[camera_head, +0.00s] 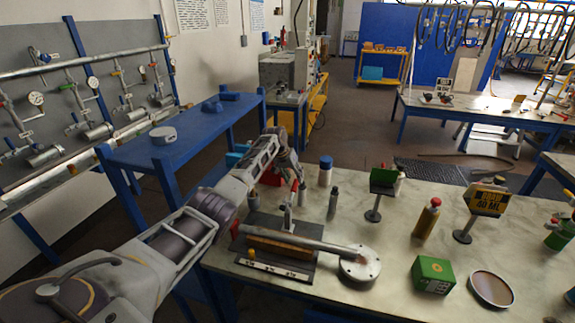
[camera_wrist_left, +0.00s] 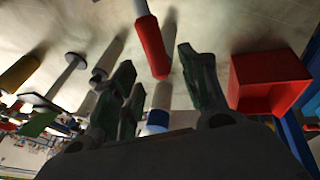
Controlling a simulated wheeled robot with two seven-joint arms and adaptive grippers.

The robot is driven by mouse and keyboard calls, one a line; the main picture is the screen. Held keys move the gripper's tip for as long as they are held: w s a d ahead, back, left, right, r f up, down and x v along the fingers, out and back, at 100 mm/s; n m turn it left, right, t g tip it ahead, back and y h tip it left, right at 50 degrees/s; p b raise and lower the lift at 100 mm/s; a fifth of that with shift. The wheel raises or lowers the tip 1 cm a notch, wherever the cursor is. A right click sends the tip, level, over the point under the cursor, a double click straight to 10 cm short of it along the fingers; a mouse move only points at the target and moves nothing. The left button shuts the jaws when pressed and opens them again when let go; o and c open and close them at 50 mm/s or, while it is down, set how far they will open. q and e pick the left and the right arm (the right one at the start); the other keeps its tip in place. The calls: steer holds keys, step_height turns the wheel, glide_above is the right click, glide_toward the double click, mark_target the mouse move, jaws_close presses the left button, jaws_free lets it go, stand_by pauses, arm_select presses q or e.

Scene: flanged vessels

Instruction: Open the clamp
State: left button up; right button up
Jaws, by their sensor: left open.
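The clamp's red handle (camera_head: 301,185) stands upright above a dark base plate (camera_head: 262,262) on the bench. The handle also shows in the left wrist view (camera_wrist_left: 153,48). A metal pipe with a round flange (camera_head: 360,265) lies across a wooden block on the plate. My left gripper (camera_head: 295,170) comes in from the left over the bench, at the handle's upper end. In the left wrist view its green-grey fingers (camera_wrist_left: 157,62) are apart, with the red handle between them. I cannot tell whether either finger touches it. My right gripper is in neither view.
A red bin (camera_wrist_left: 268,82) sits beside the gripper. A white bottle with a blue cap (camera_head: 325,172), a grey bottle (camera_head: 333,203) and a green sign stand (camera_head: 383,180) stand to the right. A green box (camera_head: 432,275) and a round dish (camera_head: 491,289) lie near the front.

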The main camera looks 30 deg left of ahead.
arm_select(q)
steer(key=v, duration=0.7)
steer(key=shift+s+r, duration=0.15)
steer(key=shift+r, duration=0.2)
